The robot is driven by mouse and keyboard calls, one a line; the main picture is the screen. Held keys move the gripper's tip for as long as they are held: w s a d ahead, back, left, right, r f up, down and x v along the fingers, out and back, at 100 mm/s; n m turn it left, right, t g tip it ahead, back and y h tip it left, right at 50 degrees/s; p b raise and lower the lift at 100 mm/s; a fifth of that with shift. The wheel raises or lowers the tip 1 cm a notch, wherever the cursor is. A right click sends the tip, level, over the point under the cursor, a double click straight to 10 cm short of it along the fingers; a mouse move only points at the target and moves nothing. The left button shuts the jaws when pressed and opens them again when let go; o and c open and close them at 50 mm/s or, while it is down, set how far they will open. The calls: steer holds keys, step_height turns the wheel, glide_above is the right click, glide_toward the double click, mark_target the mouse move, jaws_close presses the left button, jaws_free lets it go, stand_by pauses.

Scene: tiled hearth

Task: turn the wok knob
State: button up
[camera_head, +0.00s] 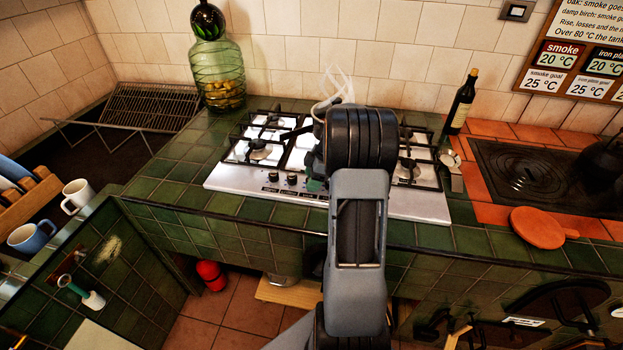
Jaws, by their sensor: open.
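The gas hob (240,182) is set in the green tiled counter, with a pale front panel and black pan grates. Two dark round knobs, a left knob (272,177) and a right knob (291,180), show on its panel. My arm crosses the middle of the view and covers the centre of the hob. My gripper (316,172) is mostly hidden behind my black wrist; only dark parts show at its left edge, close to the panel right of the knobs. It is open. I cannot tell whether it touches a knob, or which knob is the wok one.
A green glass jar (218,75) stands behind the hob at left, near a wire rack (150,107). A dark bottle (461,102) stands at the right. A round terracotta board (537,228) lies near the right front edge. Mugs (77,196) stand at far left.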

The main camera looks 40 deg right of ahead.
steer(key=shift+a+f, duration=0.1)
steer(key=shift+f, duration=0.1)
steer(key=shift+c, duration=0.2)
steer(key=c, duration=0.9)
